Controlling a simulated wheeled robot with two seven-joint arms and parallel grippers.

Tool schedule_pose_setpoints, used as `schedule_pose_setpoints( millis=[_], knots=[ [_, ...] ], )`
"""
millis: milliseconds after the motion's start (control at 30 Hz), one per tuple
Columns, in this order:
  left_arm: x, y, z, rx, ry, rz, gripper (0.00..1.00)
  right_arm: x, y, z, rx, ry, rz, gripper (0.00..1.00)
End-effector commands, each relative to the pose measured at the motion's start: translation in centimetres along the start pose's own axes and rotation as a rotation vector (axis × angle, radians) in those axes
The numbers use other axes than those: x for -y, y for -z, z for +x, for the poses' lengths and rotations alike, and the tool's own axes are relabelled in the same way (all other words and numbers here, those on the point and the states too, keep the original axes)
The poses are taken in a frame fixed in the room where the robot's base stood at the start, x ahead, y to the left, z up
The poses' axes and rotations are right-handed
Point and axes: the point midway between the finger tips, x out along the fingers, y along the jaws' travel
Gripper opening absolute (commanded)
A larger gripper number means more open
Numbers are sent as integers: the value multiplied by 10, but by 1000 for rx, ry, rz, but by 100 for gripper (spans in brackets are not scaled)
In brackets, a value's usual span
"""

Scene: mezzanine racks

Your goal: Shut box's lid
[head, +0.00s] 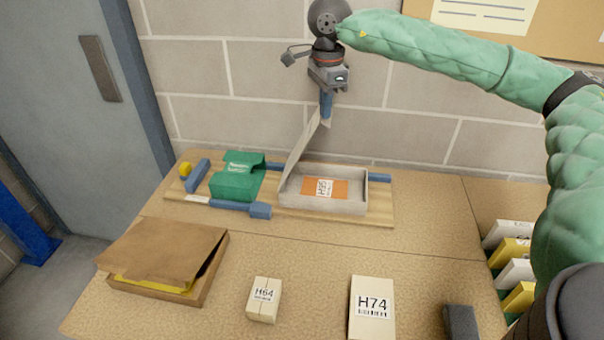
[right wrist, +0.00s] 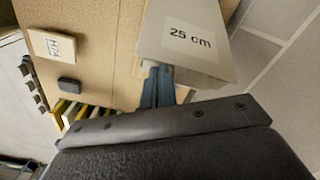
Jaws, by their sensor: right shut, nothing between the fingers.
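The pale grey box (head: 322,208) sits on a wooden board at the back of the table, with an orange H95 label inside. Its lid (head: 301,148) stands raised at the box's left side, tilted up to the right. In the right wrist view the lid (right wrist: 190,22) carries a "25 cm" label. My right gripper (head: 326,112) points down at the lid's upper edge, with its blue fingers shut and empty. The fingers also show in the right wrist view (right wrist: 155,88), beside the lid. I cannot tell whether they touch it. My left gripper is not in view.
A green box (head: 237,180) and blue bars stand left of the grey box. A brown carton (head: 165,255) with a loose flap is front left. Box H64 (head: 264,299), box H74 (head: 372,312) and a dark block (head: 460,322) are in front. The wall is close behind.

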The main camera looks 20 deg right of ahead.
Motion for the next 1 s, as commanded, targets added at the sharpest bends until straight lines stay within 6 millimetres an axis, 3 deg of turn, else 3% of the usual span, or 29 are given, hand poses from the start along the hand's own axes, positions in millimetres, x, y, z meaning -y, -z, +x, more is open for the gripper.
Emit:
schedule_pose_setpoints(
  millis=[333, 767, 1000],
  knots=[
    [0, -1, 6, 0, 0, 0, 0, -8, 14, 1, -1, 0, 0, 0],
    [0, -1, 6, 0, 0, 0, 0, -9, 16, -1, 0, 0, 0, 0],
    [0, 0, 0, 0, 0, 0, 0, -9, 16, -17, 1, 0, 0, 0]
  ],
)
